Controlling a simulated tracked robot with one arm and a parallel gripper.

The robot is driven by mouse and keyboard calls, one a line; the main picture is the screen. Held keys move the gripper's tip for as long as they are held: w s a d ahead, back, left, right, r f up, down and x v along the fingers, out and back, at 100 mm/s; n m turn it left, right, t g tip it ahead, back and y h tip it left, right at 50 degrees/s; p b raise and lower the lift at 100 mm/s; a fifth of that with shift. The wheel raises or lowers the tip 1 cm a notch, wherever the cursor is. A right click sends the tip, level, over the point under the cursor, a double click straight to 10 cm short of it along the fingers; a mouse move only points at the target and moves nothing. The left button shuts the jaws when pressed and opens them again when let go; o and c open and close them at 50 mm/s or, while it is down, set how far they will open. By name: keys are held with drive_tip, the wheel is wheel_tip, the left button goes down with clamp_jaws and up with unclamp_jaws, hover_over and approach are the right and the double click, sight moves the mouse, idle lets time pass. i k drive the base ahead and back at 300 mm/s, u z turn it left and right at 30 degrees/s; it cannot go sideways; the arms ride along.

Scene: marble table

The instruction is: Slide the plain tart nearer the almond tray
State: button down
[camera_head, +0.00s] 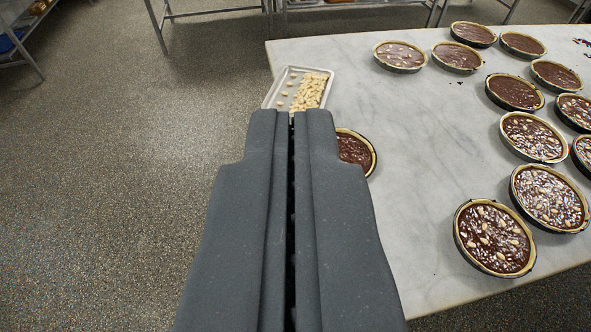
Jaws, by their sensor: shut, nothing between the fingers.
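My gripper (291,116) is shut and empty, its dark grey fingers reaching forward in the middle of the view. A chocolate tart (356,152) without visible almonds sits on the marble table at the right side of the fingers, its left part hidden behind them; I cannot tell whether they touch. The almond tray (270,98), pale and rectangular, lies at the table's left edge beyond the fingertips. Almonds (311,91) are heaped on its right side, with a few loose on the left. The tray's near end is partly hidden by the fingers.
Several other tarts stand on the marble table (420,170) to the right, some with almonds, such as the near one (494,238), some plain, such as this one (514,92). Bare marble lies between them and the partly hidden tart. The floor (120,190) drops away left of the table edge.

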sight(353, 148)
drive_tip(key=z, duration=0.1)
drive_tip(key=i, duration=1)
drive_tip(key=u, duration=0.1)
